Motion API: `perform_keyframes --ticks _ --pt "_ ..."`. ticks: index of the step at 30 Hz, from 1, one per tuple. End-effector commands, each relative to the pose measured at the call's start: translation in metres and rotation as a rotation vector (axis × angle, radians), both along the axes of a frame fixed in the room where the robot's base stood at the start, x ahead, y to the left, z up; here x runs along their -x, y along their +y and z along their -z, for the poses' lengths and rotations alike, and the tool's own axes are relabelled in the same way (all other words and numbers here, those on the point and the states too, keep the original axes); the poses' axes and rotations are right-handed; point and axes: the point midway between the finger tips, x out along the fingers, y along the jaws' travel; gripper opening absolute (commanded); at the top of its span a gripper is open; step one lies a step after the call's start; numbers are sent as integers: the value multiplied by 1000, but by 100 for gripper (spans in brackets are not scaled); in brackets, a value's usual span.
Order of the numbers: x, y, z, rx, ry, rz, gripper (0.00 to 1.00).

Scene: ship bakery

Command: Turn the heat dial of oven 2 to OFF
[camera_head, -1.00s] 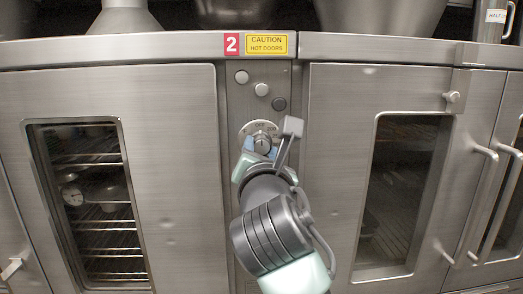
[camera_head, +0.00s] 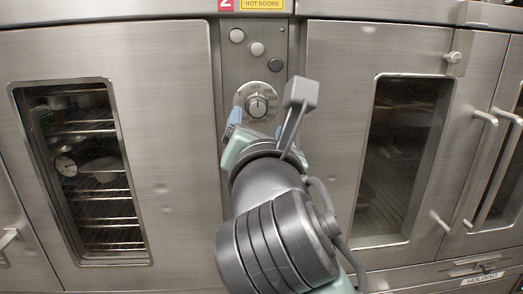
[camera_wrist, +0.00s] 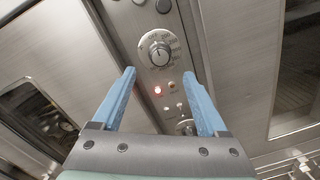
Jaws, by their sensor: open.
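The heat dial (camera_head: 257,104) is a round grey knob on a pale marked plate, on the narrow panel under the red "2" label (camera_head: 226,4). OFF is printed at the plate's top in the head view; I cannot read the exact pointer setting. In the wrist view the dial (camera_wrist: 160,51) shows ahead of and between the blue fingertips. My gripper (camera_wrist: 159,74) is open and empty, apart from the knob. In the head view its blue fingers show just below the dial, partly hidden by my wrist.
Three round buttons (camera_head: 257,49) sit above the dial. Below it, the wrist view shows a lit red lamp (camera_wrist: 158,90), small buttons and another knob (camera_wrist: 185,127) partly behind the right finger. Oven doors with windows (camera_head: 85,170) flank the panel; handles (camera_head: 478,165) stick out at right.

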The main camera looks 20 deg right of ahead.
Motion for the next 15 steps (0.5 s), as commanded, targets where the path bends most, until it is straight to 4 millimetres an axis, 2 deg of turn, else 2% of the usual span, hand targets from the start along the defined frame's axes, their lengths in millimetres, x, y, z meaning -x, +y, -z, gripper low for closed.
perform_keyframes --ticks 1,6,15 --pt "10 3 2 1 -3 0 76" --pt "35 12 2 1 -2 0 76" --pt "51 17 1 0 0 1 76"
